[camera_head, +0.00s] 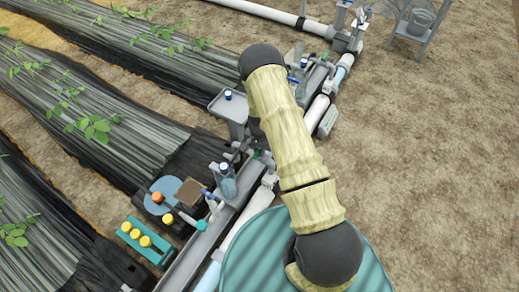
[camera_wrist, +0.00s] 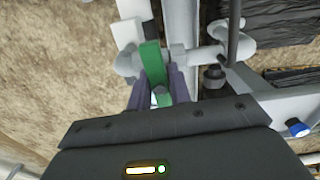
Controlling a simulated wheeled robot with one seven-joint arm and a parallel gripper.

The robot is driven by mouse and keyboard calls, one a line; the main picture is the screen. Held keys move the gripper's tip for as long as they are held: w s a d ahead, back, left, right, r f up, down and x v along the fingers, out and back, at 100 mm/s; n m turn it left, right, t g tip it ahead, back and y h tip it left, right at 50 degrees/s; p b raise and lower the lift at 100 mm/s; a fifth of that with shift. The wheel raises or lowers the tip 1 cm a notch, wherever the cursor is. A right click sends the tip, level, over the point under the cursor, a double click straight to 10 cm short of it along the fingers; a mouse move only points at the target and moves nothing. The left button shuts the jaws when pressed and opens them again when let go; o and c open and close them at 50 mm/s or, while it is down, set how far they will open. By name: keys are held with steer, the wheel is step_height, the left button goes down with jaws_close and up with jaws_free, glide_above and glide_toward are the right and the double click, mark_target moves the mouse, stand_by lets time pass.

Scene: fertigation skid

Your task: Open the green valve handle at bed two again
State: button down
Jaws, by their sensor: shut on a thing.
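The green valve handle (camera_wrist: 152,62) shows in the wrist view, lying across a grey pipe fitting (camera_wrist: 180,60). My gripper (camera_wrist: 155,90) is shut on the handle's near end, with a dark finger on each side of it. In the head view my arm covers the gripper and this handle. I cannot tell from these views how far the valve is turned.
A grey rail with white pipe (camera_head: 250,222) runs diagonally past several plant beds (camera_head: 90,110). A teal rack with yellow caps (camera_head: 147,242), a clear bottle (camera_head: 228,187) and a grey stand (camera_head: 228,106) are nearby. Bare soil (camera_head: 440,150) lies open at right.

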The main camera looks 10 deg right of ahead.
steer(key=n, duration=0.5)
steer(key=shift+p, duration=0.4)
steer(key=n, duration=0.5)
steer(key=shift+p, duration=0.35)
steer(key=n, duration=0.5)
steer(key=shift+p, duration=0.4)
steer(key=n, duration=0.3)
steer(key=shift+n, duration=0.4)
steer(key=c, duration=1.2)
jaws_free()
step_height(320, 180, up, 10)
steer(key=p, duration=0.8)
steer(key=shift+r, duration=0.1)
